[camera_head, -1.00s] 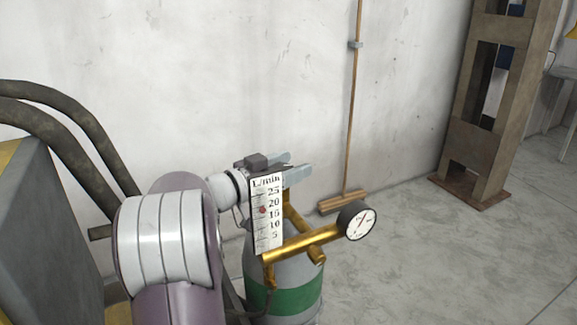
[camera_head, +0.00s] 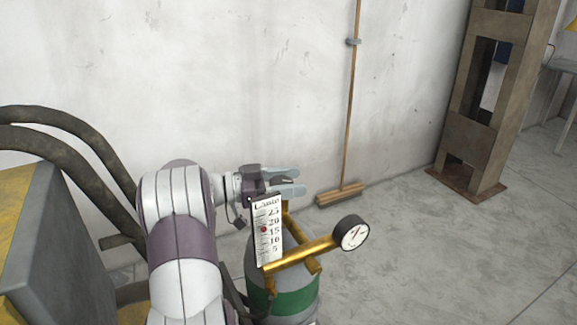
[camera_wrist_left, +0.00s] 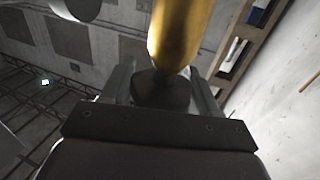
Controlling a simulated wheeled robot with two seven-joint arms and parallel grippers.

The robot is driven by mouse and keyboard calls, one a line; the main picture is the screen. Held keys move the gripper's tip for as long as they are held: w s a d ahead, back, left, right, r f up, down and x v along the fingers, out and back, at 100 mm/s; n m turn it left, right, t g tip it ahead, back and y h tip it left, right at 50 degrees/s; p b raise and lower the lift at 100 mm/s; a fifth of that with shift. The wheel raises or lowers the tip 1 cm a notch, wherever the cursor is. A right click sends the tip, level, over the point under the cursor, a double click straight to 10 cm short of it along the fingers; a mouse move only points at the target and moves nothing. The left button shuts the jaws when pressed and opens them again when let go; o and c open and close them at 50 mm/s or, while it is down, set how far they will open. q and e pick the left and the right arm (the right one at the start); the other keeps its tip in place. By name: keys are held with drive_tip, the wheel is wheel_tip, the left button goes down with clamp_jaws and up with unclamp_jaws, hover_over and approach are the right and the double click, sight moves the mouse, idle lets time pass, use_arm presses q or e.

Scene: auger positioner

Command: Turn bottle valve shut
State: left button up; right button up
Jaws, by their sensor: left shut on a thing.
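The gas bottle (camera_head: 270,270) is grey with a green band and stands upright below my left arm. Its brass regulator (camera_head: 297,252) carries a white L/min flow scale (camera_head: 268,240) and a round dial gauge (camera_head: 351,232). My left gripper (camera_head: 287,181) is above the regulator, just behind the top of the scale, its two pale fingers pointing right. It is shut on the dark bottle valve (camera_wrist_left: 160,90), which shows between the fingers in the left wrist view, with a brass part (camera_wrist_left: 180,35) beyond it. The scale and gripper partly hide the valve in the head view. My right gripper is out of view.
A grey and yellow machine (camera_head: 80,245) with thick dark hoses (camera_head: 70,125) stands at the left. A broom (camera_head: 341,193) leans on the wall behind the bottle. A tall brown metal frame (camera_head: 480,135) stands at the right. The floor right of the bottle is clear.

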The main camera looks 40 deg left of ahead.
use_arm(q)
drive_tip(key=m+g+h+p, duration=0.1)
drive_tip(key=m+g+h, duration=0.1)
drive_tip(key=g, duration=0.1)
drive_tip(key=shift+s+d+r+m+p, duration=0.15)
drive_tip(key=shift+m+p, duration=0.15)
drive_tip(key=shift+p, duration=0.1)
drive_tip(key=shift+s+d+m+g+h+p, duration=0.1)
drive_tip(key=shift+m+g+h+p, duration=0.2)
drive_tip(key=shift+m+g+h, duration=0.45)
drive_tip(key=shift+s+m+g+h+p, duration=0.1)
drive_tip(key=shift+m+g+h+p, duration=0.3)
drive_tip(key=shift+g, duration=0.65)
drive_tip(key=shift+f+m+g, duration=0.2)
drive_tip(key=shift+m+g, duration=0.15)
drive_tip(key=shift+g, duration=0.05)
drive_tip(key=o, duration=0.9)
drive_tip(key=shift+o, duration=0.2)
